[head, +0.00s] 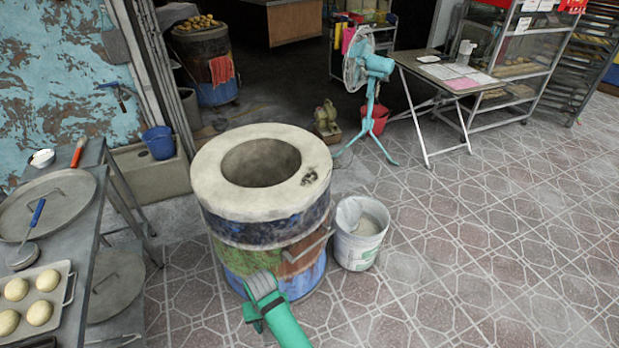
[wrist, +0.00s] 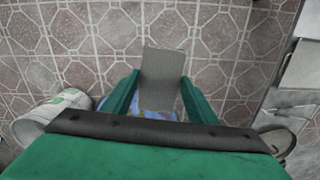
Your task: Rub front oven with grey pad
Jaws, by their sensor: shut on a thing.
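The front barrel oven (head: 262,205) stands upright in the middle of the head view. It has a pale round top with an open hole and a worn blue, green and rust-brown painted side. My gripper (head: 262,300) is at the lower part of the oven's near side. It is shut on the grey pad (head: 263,283), which overlaps the oven's side in this view. In the wrist view the grey pad (wrist: 163,72) sticks out between my two green fingers, with a bit of blue behind its base. I cannot tell whether the pad touches the oven.
A white bucket (head: 361,235) stands close to the oven's right. At left is a metal table (head: 78,243) with a tray of buns (head: 37,308). A second oven (head: 207,68), a teal fan (head: 372,75) and a folding table (head: 440,68) are behind. Tiled floor at right is free.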

